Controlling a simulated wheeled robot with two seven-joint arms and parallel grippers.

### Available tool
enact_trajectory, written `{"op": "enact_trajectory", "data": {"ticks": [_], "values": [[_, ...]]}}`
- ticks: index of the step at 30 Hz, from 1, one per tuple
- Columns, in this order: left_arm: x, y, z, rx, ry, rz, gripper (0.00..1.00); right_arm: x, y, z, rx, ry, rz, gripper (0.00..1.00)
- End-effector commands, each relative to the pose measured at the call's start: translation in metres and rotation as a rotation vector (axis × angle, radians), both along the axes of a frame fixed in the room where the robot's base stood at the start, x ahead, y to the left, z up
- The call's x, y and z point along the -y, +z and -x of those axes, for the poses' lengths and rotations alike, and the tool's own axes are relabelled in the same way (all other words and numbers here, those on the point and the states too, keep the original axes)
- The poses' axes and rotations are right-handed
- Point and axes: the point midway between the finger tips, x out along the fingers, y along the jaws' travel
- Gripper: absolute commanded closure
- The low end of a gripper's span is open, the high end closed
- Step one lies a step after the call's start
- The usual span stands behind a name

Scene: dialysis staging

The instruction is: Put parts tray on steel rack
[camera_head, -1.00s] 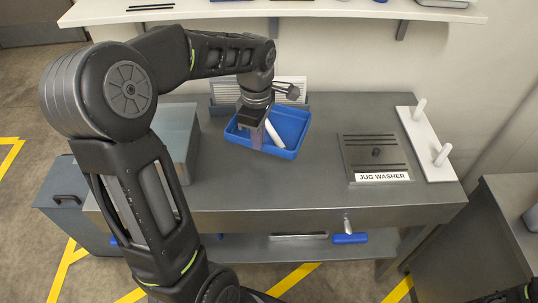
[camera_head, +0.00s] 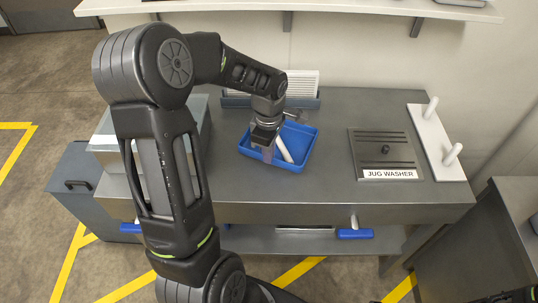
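The blue parts tray (camera_head: 305,146) is over the middle of the grey steel table (camera_head: 330,203), with a white cylinder (camera_head: 284,148) lying in it. My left gripper (camera_head: 265,157) comes down at the tray's front-left side and appears shut on its wall; the fingertips are partly hidden. Whether the tray touches the tabletop is hard to tell. No steel rack is plainly identifiable; a grey holder (camera_head: 236,102) with white slatted pieces stands behind the tray.
A jug washer plate (camera_head: 390,174) and a white board with two pegs (camera_head: 437,145) lie right of the tray. A grey box (camera_head: 106,143) stands at the left. A low shelf (camera_head: 265,239) runs underneath. A wall shelf (camera_head: 330,7) is above.

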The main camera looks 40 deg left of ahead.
Motion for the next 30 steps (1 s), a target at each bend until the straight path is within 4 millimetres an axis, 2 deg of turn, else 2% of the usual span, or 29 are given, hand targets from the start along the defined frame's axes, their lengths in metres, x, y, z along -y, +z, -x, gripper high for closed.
{"op": "enact_trajectory", "data": {"ticks": [3, 14, 15, 23, 30], "values": [[0.001, -0.012, 0.0, 0.0, 0.0, 0.001, 1.0, 0.0, 0.002, 0.0, 0.0, 0.0, 0.001, 0.64], [0.0, -0.017, -0.001, 0.003, -0.001, 0.0, 1.0, 0.0, -0.002, 0.0, 0.0, 0.0, 0.0, 0.64], [0.0, -0.017, 0.0, 0.001, 0.0, 0.001, 0.95, 0.0, -0.003, 0.0, 0.0, 0.0, 0.0, 0.64], [0.0, -0.016, 0.0, 0.001, 0.0, 0.001, 0.74, 0.0, -0.001, 0.0, 0.0, 0.0, 0.0, 0.64], [0.0, -0.015, 0.0, 0.001, 0.0, 0.001, 0.74, 0.0, -0.001, 0.0, 0.0, 0.0, 0.0, 0.64]]}}
